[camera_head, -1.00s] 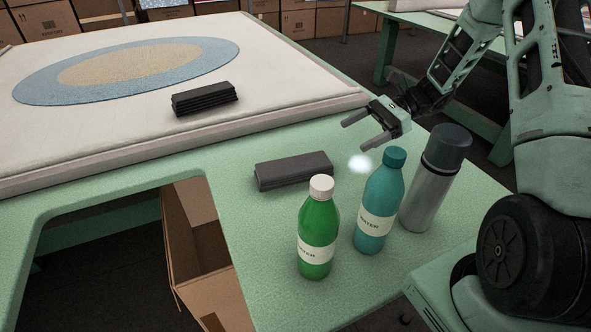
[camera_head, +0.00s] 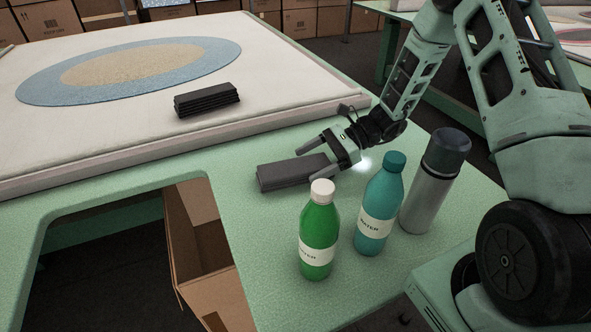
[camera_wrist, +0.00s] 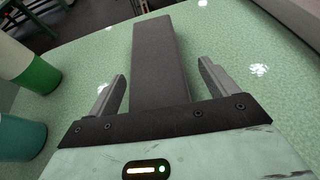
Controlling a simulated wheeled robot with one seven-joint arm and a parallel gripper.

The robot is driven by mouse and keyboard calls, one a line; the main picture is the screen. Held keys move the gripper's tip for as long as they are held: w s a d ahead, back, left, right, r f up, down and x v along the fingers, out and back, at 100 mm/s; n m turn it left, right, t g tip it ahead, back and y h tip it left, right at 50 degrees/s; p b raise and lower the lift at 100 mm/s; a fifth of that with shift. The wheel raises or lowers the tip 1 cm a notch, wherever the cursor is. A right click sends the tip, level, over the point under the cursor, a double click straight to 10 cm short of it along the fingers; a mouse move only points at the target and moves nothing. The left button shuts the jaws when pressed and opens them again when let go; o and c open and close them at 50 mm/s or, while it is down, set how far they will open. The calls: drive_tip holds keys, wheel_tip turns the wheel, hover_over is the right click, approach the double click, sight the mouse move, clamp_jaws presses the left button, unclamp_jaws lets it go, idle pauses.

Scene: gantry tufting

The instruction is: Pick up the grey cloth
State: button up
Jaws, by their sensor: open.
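The grey cloth (camera_head: 285,173) is a folded dark grey block lying flat on the green table, near the frame's edge. My gripper (camera_head: 311,158) is open at the cloth's right end, its fingers pointing left along it. In the wrist view the cloth (camera_wrist: 159,55) runs away from me between the two open fingers of my gripper (camera_wrist: 158,88), with a gap on each side. The near end of the cloth is hidden by the gripper body. I cannot tell how high the fingers are above the table.
A green bottle (camera_head: 319,238), a teal bottle (camera_head: 379,212) and a grey flask (camera_head: 430,190) stand close in front and to the right. A dark folded stack (camera_head: 206,100) lies on the white tufting cloth (camera_head: 130,135). An open cardboard box (camera_head: 205,255) sits below.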

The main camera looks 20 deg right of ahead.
drive_tip(key=shift+a, duration=0.1)
drive_tip(key=c, duration=1.1)
drive_tip(key=shift+c, duration=0.2)
